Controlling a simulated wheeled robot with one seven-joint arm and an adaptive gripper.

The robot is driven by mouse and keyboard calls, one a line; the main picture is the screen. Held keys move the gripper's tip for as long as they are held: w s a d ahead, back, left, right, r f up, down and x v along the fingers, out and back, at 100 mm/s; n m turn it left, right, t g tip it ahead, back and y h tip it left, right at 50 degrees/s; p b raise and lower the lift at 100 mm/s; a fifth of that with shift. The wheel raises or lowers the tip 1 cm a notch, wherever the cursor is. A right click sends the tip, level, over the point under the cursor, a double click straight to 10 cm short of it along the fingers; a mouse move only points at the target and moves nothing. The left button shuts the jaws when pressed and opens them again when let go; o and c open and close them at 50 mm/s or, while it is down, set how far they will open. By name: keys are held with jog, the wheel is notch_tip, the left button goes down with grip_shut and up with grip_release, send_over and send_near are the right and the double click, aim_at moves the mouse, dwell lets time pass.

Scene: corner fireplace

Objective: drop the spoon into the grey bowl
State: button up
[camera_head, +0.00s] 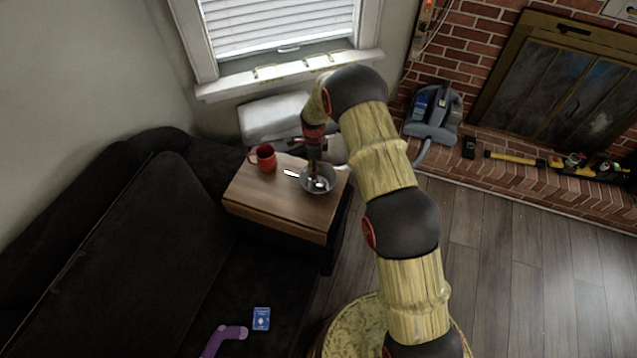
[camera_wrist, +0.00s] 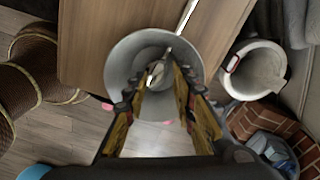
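The grey bowl (camera_head: 330,187) stands on the small wooden table. My gripper (camera_head: 315,163) is right above it, pointing down. In the wrist view the bowl (camera_wrist: 122,62) lies under my fingertips (camera_wrist: 164,76), which are apart. A small shiny piece (camera_wrist: 155,72) shows inside the bowl, probably the spoon; it is partly hidden by a finger. A slim silver piece of cutlery (camera_head: 291,173) lies left of the bowl; in the wrist view it (camera_wrist: 187,14) points at the bowl's rim. I cannot tell whether it reaches over the rim.
A red mug (camera_head: 266,158) stands on the wooden table (camera_head: 270,205), left of the bowl. A dark sofa (camera_head: 130,250) is at the left. A white bin (camera_wrist: 257,72) stands beside the table. Wooden floor (camera_head: 500,270) is clear at the right.

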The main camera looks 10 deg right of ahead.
notch_tip(320, 180, up, 12)
jog(key=shift+w, duration=0.15)
dwell(0.6)
dwell(0.4)
